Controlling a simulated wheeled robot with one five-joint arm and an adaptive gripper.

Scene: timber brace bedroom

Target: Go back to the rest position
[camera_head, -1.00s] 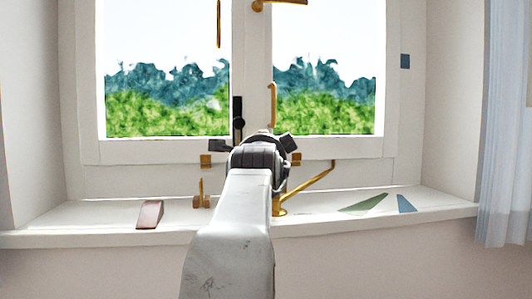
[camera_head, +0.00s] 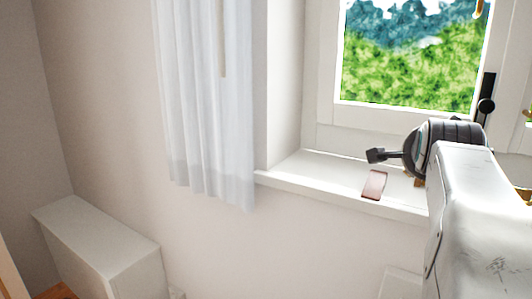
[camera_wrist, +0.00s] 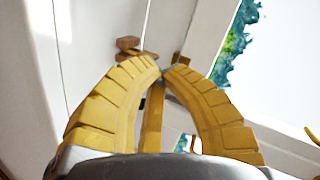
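In the wrist view my gripper (camera_wrist: 162,68) has two ribbed yellow fingers that curve inward. Their tips come together, and I see nothing held between them. A brass-coloured bar (camera_wrist: 152,128) shows through the gap below the tips, apparently behind the fingers. In the head view my arm reaches up the right side to the window, its dark wrist end over the sill. The fingers are not clearly visible there.
A reddish wedge (camera_head: 374,185) lies on the white windowsill (camera_head: 310,178), left of my wrist. A pale curtain (camera_head: 205,110) hangs left of the window (camera_head: 415,60). A white box-like unit (camera_head: 105,248) stands at lower left. Small brown blocks (camera_wrist: 128,44) show beyond my fingertips.

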